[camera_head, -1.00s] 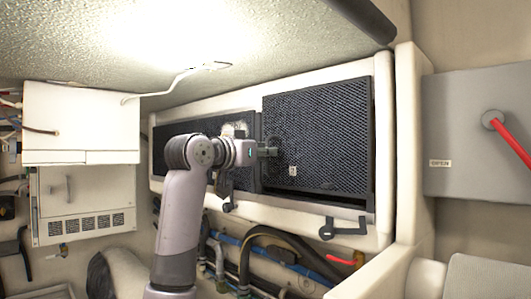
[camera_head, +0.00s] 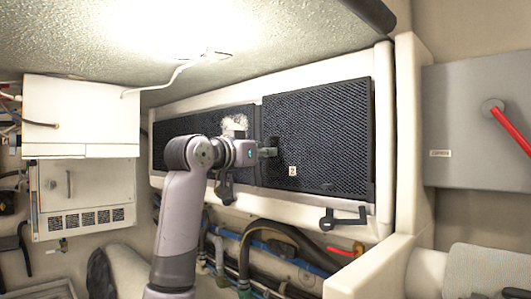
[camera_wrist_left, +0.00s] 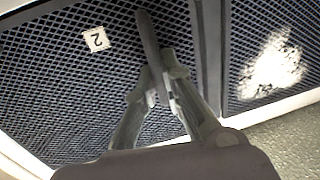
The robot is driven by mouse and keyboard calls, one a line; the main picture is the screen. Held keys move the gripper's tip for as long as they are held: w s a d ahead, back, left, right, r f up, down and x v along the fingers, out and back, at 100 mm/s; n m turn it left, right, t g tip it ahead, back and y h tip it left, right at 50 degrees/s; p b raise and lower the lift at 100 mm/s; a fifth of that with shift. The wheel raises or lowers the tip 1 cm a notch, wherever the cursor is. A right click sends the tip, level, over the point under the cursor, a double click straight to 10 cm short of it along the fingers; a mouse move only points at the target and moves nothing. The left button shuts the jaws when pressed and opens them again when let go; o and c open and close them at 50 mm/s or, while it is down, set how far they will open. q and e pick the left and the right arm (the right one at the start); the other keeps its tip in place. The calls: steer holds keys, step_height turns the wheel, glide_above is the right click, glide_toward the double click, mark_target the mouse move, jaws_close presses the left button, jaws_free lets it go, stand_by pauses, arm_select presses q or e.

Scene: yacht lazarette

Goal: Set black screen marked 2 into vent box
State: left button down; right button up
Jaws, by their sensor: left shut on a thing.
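The black mesh screen (camera_head: 325,135) with a white tag reading 2 sits upright in the right-hand bay of the cream vent box (camera_head: 384,120). Its edges look close to the frame; I cannot tell whether it is fully seated. My left gripper (camera_head: 268,152) is at the screen's left side, shut on a dark bar-like grip on its face. In the left wrist view the fingers (camera_wrist_left: 160,88) close around this bar, and the tagged screen (camera_wrist_left: 60,90) fills the left side. My right gripper is not in view.
Another black screen (camera_head: 190,132) with a pale, fluffy patch fills the left bay. A dark turn latch (camera_head: 342,219) sits below the right bay. Hoses and pipes run underneath. A grey panel with a red lever (camera_head: 510,135) stands at right, a white box (camera_head: 80,115) at left.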

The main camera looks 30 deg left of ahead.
arm_select(q)
steer(key=shift+f+b, duration=0.4)
steer(key=shift+f, duration=0.1)
steer(key=c, duration=1.6)
jaws_free()
steer(key=shift+s, duration=0.1)
steer(key=shift+c, duration=0.2)
steer(key=shift+f, duration=0.15)
steer(key=s+a, duration=0.2)
steer(key=s, duration=0.9)
steer(key=shift+s, duration=0.35)
